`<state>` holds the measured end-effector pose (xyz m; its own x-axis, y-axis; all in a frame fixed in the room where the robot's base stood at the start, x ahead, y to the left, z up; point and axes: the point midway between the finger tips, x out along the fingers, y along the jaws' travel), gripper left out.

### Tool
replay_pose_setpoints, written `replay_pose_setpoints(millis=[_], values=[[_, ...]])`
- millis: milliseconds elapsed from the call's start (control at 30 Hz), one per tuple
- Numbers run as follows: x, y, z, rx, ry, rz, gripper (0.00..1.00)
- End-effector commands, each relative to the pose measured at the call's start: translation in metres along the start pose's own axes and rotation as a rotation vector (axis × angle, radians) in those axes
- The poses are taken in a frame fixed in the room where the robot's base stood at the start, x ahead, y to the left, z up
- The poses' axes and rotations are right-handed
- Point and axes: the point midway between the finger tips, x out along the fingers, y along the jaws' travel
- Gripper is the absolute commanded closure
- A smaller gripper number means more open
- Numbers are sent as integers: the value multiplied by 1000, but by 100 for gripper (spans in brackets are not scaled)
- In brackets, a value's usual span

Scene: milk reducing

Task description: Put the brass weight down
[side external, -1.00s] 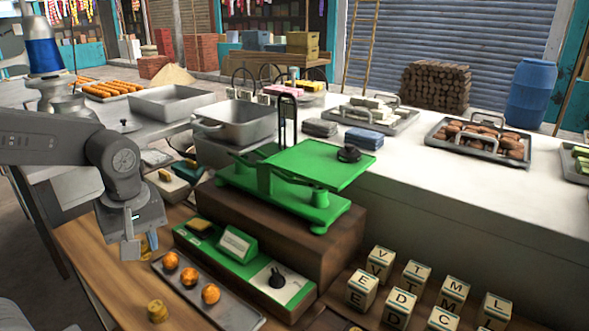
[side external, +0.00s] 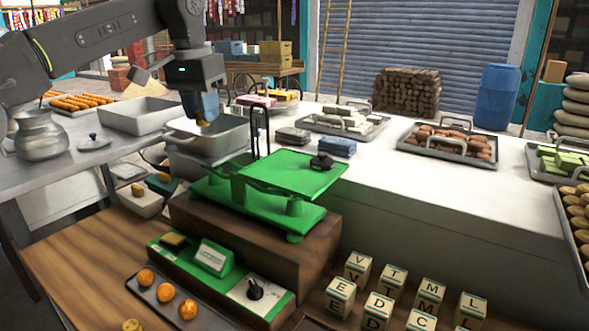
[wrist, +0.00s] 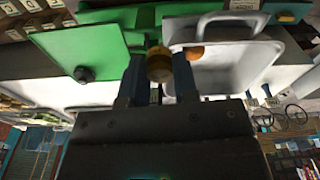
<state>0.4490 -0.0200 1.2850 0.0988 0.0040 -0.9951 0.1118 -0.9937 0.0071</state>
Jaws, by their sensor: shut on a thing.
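My gripper (side external: 203,112) is raised over the grey pan (side external: 232,137) just left of and behind the green scale (side external: 262,203). It is shut on a brass weight (wrist: 159,65), which shows between the fingers in the wrist view. In the side view the weight (side external: 204,124) is a small yellowish spot at the fingertips. The scale's flat green plate (side external: 297,172) carries a black weight (side external: 321,161). In the wrist view the green plate (wrist: 75,45) is left of the fingers and the grey pan (wrist: 230,62) is right. An orange round thing (wrist: 194,53) shows beside the held weight.
The scale stands on a brown wooden block (side external: 262,245). A second brass piece (side external: 132,325) is on the wooden table (side external: 85,262) at the bottom edge. Orange balls (side external: 165,292) lie on a tray, with lettered cubes (side external: 340,292) at right. Open wood lies at lower left.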

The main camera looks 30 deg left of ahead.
Motion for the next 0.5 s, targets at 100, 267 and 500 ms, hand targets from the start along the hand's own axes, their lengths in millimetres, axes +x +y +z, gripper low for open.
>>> replay_pose_setpoints(millis=[100,267,500], values=[[-11,5,-14,128,9,12,98],[-20,9,-22,249,17,23,98],[-16,23,-26,310,18,28,98]])
